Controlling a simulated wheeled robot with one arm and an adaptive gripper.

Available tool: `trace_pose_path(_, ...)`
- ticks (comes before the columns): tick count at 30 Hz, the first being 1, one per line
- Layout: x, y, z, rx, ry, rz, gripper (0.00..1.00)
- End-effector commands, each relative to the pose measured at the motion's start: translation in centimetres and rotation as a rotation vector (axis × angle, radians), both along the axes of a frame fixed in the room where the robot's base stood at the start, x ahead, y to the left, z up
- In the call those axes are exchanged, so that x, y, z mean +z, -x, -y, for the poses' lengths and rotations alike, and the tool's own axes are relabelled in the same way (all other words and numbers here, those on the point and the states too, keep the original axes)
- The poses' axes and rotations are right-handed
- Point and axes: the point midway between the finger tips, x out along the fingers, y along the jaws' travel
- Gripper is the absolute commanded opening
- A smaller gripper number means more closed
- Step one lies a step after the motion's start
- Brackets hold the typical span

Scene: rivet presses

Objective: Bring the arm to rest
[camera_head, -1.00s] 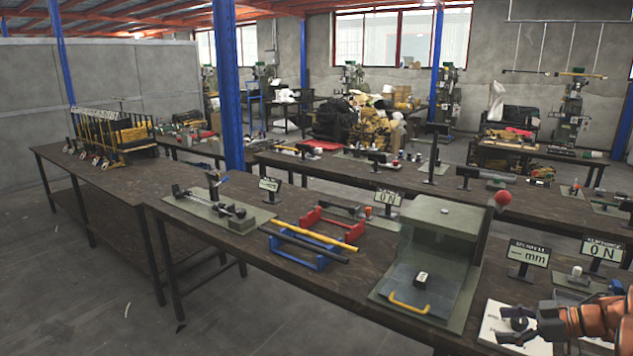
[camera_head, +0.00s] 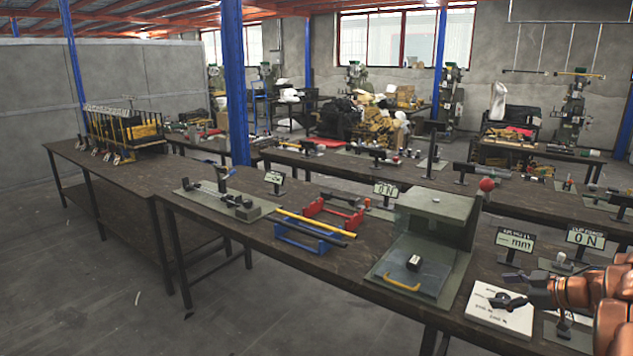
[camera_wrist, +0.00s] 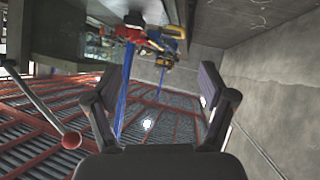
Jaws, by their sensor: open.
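My arm shows as orange links at the right edge of the head view, with my dark gripper (camera_head: 520,298) at its end, in front of or over a white card (camera_head: 490,314) on the bench. Whether it touches the card cannot be told. In the wrist view my gripper (camera_wrist: 160,85) has its two fingers spread wide apart, with nothing held between them. That view is upside down, with the roof below and a bench surface above. A lever with a red ball (camera_wrist: 71,140) is at its left; the red ball (camera_head: 487,184) also shows in the head view.
A blue column (camera_head: 235,85) stands behind. Open floor (camera_head: 90,280) is at the left.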

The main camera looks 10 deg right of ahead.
Motion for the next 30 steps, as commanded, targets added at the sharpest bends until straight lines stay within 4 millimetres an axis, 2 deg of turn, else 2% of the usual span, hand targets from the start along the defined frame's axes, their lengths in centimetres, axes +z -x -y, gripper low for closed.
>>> trace_pose_path(5, 3.7, -3.6, 0.9, -0.127, 0.117, 0.082, 0.82)
trace_pose_path(9, 8.2, -6.3, 1.8, -0.284, 0.228, 0.160, 0.82)
trace_pose_path(14, 13.1, -7.4, 2.8, -0.489, 0.324, 0.220, 0.82)
trace_pose_path(17, 15.5, -6.8, 2.9, -0.614, 0.361, 0.232, 0.82)
trace_pose_path(21, 17.7, -4.8, 2.6, -0.785, 0.387, 0.214, 0.82)
trace_pose_path(25, 18.4, -1.9, 1.5, -0.925, 0.382, 0.156, 0.82)
trace_pose_path(30, 16.7, 3.0, -1.3, -1.068, 0.348, 0.012, 0.82)
